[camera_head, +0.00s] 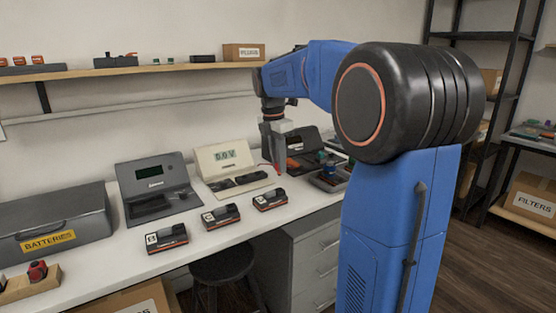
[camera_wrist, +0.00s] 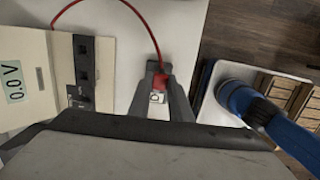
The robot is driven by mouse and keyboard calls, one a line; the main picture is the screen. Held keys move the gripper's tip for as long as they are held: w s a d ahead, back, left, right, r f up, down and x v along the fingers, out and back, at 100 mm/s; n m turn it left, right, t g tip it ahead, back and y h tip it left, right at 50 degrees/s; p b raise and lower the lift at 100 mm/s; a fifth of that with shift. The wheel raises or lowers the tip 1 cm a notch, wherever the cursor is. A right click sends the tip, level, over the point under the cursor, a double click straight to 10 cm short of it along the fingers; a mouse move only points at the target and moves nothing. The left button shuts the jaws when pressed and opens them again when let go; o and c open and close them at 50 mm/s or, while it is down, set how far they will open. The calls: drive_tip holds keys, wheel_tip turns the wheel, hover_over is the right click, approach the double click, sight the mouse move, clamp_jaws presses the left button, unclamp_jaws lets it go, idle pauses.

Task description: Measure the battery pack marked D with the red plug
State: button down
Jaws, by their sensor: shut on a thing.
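The red plug (camera_wrist: 160,80) is between the fingers of my gripper (camera_wrist: 162,94), which is shut on it. Its red cable (camera_wrist: 101,3) curves back to the cream meter (camera_head: 225,165), whose display reads 0.0 V. In the head view my gripper (camera_head: 277,170) is just behind and above the rightmost battery pack (camera_head: 270,200), whose label is too small to read surely.
Two other packs, one marked B (camera_head: 167,238) and one in the middle (camera_head: 221,217), lie to the left along the bench edge. A dark grey instrument (camera_head: 156,187) and a grey BATTERIES case (camera_head: 55,225) stand further left. A tray of small items (camera_head: 330,179) is to the right.

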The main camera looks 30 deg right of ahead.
sight(279, 174)
drive_tip(key=shift+f, duration=2.35)
drive_tip(key=shift+f, duration=1)
idle(1.5)
drive_tip(key=c, duration=1.3)
unclamp_jaws()
drive_tip(key=shift+o, duration=0.2)
drive_tip(key=shift+r, duration=1.6)
drive_tip(key=shift+r, duration=2.9)
